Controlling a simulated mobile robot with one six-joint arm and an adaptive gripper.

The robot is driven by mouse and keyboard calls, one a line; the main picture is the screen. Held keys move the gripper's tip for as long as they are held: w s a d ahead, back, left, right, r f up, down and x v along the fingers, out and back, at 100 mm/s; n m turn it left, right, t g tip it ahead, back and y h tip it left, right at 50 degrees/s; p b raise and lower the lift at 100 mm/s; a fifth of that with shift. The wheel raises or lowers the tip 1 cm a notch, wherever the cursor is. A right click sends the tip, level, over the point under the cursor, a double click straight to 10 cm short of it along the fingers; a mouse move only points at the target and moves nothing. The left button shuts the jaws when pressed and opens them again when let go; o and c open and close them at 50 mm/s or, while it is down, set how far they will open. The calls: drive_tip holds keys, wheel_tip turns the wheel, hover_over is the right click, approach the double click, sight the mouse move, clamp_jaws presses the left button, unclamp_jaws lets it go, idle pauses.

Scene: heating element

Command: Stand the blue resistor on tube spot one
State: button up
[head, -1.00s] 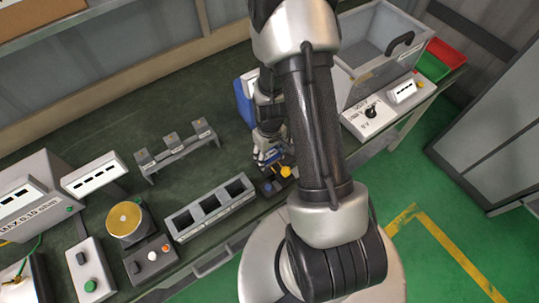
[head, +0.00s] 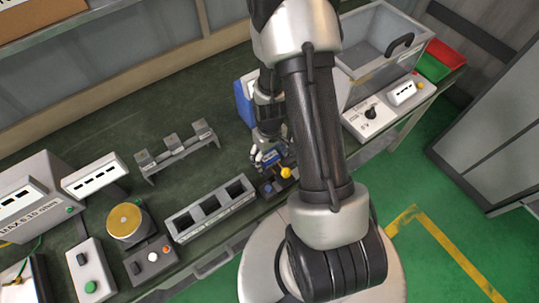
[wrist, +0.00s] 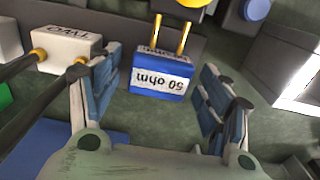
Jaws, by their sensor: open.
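The blue resistor (wrist: 160,82) has a white "50 ohm" label, upside down in the wrist view, and two gold pins at its far end. My gripper (wrist: 163,80) is open, with one blue-padded finger on each side of the resistor. Gaps show between the resistor and both fingers. In the head view my gripper (head: 268,156) is low over the bench beside a yellow knob, and the resistor cannot be made out clearly there. I cannot tell which place is tube spot one; a rack with three labelled holders (head: 176,150) stands to the left.
In the head view a grey three-opening block (head: 210,208) stands left of my gripper. A clear-sided box (head: 380,50) stands at the right. Bench between rack and gripper is clear.

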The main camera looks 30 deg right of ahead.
wheel_tip(320, 180, up, 12)
drive_tip(key=p, duration=0.3)
wheel_tip(320, 180, up, 15)
drive_tip(key=t, duration=0.2)
hover_over(269, 156)
drive_tip(key=s+a, duration=0.2)
drive_tip(key=a, duration=0.3)
drive_tip(key=s+a+r+t, duration=0.2)
drive_tip(key=s+a+r, duration=0.4)
drive_tip(key=s+r, duration=0.5)
drive_tip(key=shift+s+t, duration=0.15)
drive_tip(key=shift+t, duration=0.15)
